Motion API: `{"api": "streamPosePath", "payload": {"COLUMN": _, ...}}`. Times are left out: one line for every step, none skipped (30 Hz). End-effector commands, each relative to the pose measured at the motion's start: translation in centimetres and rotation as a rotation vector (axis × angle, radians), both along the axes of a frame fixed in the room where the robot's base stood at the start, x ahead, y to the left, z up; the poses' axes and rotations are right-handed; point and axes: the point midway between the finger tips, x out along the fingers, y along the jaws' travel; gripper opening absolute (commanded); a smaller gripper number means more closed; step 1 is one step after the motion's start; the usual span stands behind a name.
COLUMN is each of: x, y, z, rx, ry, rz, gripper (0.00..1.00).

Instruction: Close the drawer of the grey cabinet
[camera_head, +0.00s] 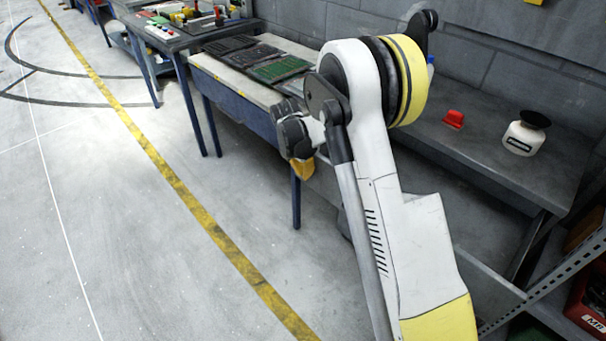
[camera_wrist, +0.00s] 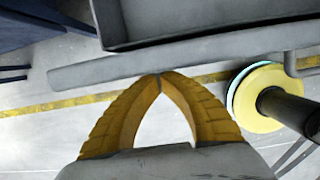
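In the wrist view, a grey drawer (camera_wrist: 215,42) stands pulled out across the top, with part of its dark inside showing. Its long front panel runs slightly tilted across the picture. My gripper (camera_wrist: 160,76) has yellow fingers whose tips meet with nothing between them. The tips are at the drawer's front panel; I cannot tell whether they touch it. In the head view, my gripper (camera_head: 304,170) hangs low, left of my arm, beside the blue-legged table. My arm hides much of the area behind it, and I cannot make out the drawer clearly there.
A dark grey bench (camera_head: 490,150) along the wall carries a red object (camera_head: 453,119) and a white jar with a black lid (camera_head: 526,133). A table (camera_head: 235,82) with dark trays stands behind my gripper. A metal rack (camera_head: 545,280) is at lower right. The floor at left is clear.

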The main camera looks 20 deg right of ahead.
Motion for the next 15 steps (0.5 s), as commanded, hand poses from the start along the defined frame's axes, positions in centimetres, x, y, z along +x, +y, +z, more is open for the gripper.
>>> {"api": "streamPosePath", "payload": {"x": 0.0, "y": 0.0, "z": 0.0, "rx": 0.000, "ry": 0.000, "rz": 0.000, "gripper": 0.00}}
{"api": "streamPosePath", "payload": {"x": 0.0, "y": -0.1, "z": 0.0, "rx": 0.000, "ry": 0.000, "rz": 0.000, "gripper": 0.00}}
{"api": "streamPosePath", "payload": {"x": 0.1, "y": -0.3, "z": 0.0, "rx": 0.000, "ry": 0.000, "rz": -0.001, "gripper": 0.00}}
{"api": "streamPosePath", "payload": {"x": 0.2, "y": -0.4, "z": 0.0, "rx": 0.000, "ry": 0.000, "rz": -0.001, "gripper": 0.00}}
{"api": "streamPosePath", "payload": {"x": 0.2, "y": -0.7, "z": 0.0, "rx": 0.000, "ry": 0.000, "rz": -0.001, "gripper": 0.00}}
{"api": "streamPosePath", "payload": {"x": 0.4, "y": -1.1, "z": 0.0, "rx": 0.000, "ry": 0.000, "rz": -0.002, "gripper": 0.00}}
{"api": "streamPosePath", "payload": {"x": 0.5, "y": -1.4, "z": 0.0, "rx": 0.000, "ry": 0.000, "rz": -0.002, "gripper": 0.00}}
{"api": "streamPosePath", "payload": {"x": 0.7, "y": -1.9, "z": 0.0, "rx": -0.001, "ry": 0.000, "rz": -0.002, "gripper": 0.00}}
{"api": "streamPosePath", "payload": {"x": 1.0, "y": -2.5, "z": 0.0, "rx": -0.001, "ry": 0.000, "rz": -0.003, "gripper": 0.00}}
{"api": "streamPosePath", "payload": {"x": 1.2, "y": -3.2, "z": 0.0, "rx": -0.001, "ry": 0.000, "rz": -0.003, "gripper": 0.00}}
{"api": "streamPosePath", "payload": {"x": 1.5, "y": -3.8, "z": 0.0, "rx": -0.001, "ry": 0.000, "rz": -0.003, "gripper": 0.00}}
{"api": "streamPosePath", "payload": {"x": 1.9, "y": -4.8, "z": 0.0, "rx": -0.001, "ry": 0.000, "rz": -0.004, "gripper": 0.00}}
{"api": "streamPosePath", "payload": {"x": 2.2, "y": -5.6, "z": 0.0, "rx": -0.001, "ry": 0.000, "rz": -0.004, "gripper": 0.00}}
{"api": "streamPosePath", "payload": {"x": 2.5, "y": -6.5, "z": 0.0, "rx": -0.001, "ry": -0.001, "rz": -0.005, "gripper": 0.00}}
{"api": "streamPosePath", "payload": {"x": 3.0, "y": -7.7, "z": 0.0, "rx": -0.001, "ry": -0.001, "rz": -0.005, "gripper": 0.00}}
